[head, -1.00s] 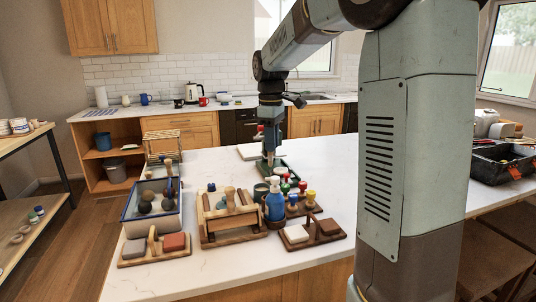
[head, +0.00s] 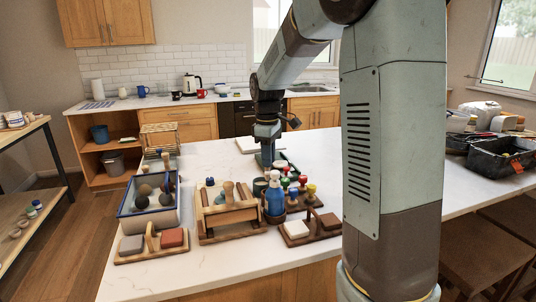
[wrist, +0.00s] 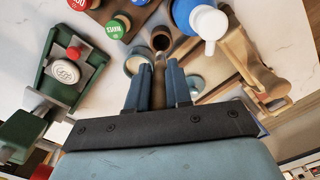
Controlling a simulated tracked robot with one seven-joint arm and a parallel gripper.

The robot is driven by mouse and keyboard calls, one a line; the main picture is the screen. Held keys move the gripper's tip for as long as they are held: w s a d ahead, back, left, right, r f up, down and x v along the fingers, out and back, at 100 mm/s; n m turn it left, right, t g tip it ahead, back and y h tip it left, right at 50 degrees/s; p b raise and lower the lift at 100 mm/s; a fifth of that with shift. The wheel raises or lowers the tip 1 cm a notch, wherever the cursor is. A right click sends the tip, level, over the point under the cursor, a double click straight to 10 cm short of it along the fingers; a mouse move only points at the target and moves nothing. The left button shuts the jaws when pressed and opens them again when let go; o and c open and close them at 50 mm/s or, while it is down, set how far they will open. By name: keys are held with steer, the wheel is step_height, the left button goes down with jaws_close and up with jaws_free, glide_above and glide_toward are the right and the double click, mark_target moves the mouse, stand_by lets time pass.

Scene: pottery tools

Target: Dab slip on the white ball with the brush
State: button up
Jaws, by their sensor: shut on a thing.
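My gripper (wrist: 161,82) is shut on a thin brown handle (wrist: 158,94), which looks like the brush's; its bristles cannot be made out. In the head view, my gripper (head: 267,166) points down over the counter, behind the blue bottle. A dark cup (head: 260,187) stands just in front of it; a pale-green-rimmed cup (wrist: 137,62) shows beside my fingers in the wrist view. Whether either holds slip is unclear. I cannot pick out a white ball for sure; the blue-rimmed bin (head: 152,221) at the left holds several dark and tan balls.
A blue bottle with a white top (head: 274,198) and several coloured-top stamps (head: 303,184) stand close to my gripper. A wooden tool box (head: 229,222) and sponge trays (head: 151,248) line the near side. A green stand (wrist: 75,65) is at the wrist view's left.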

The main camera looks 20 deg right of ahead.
mark_target(268, 178)
steer(key=shift+f, duration=3.85)
steer(key=o, duration=0.9)
